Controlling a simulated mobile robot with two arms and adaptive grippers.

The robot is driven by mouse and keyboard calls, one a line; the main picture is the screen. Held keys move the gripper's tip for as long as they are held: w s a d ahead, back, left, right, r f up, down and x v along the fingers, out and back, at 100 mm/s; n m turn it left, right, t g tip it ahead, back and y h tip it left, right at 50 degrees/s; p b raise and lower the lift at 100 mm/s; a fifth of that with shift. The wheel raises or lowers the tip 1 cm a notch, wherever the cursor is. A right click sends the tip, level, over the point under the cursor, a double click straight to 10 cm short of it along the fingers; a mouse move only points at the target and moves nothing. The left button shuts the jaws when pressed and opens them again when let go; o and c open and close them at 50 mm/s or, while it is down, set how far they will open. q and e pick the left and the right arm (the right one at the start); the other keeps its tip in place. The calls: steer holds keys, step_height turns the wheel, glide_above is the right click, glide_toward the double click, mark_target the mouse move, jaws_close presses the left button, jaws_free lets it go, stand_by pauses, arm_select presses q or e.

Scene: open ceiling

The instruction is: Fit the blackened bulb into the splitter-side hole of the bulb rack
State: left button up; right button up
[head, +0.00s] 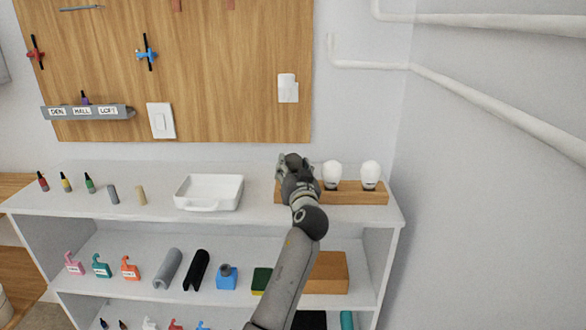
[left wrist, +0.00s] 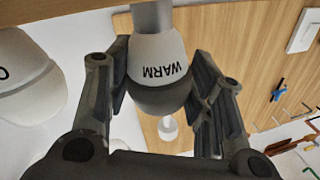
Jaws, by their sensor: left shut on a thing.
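The wooden bulb rack (head: 378,197) stands at the right end of the white shelf top. Two white bulbs, a middle one (head: 332,174) and a right one (head: 370,174), sit upright in it. My left gripper (head: 292,166) is over the rack's left part and hides it. In the left wrist view my left gripper (left wrist: 162,95) is shut on the blackened bulb (left wrist: 160,75), which has a dark dome, a white band marked WARM and a grey cap. Whether its cap is in a hole cannot be told. My right gripper is not in view.
In the left wrist view a white bulb (left wrist: 28,80) is close beside the held one. A white tray (head: 209,193) stands left of the rack, with several small bottles further left. A wooden board (head: 220,60) hangs behind; a wall is at right.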

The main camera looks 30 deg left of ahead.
arm_select(q)
steer(key=shift+f, duration=0.3)
steer(key=o, duration=1.1)
steer(key=shift+s+d, duration=0.1)
steer(key=shift+s+d+f, duration=0.15)
steer(key=shift+s+d, duration=0.3)
steer(key=v, duration=1)
steer(key=shift+s+d, duration=0.15)
steer(key=shift+s, duration=0.15)
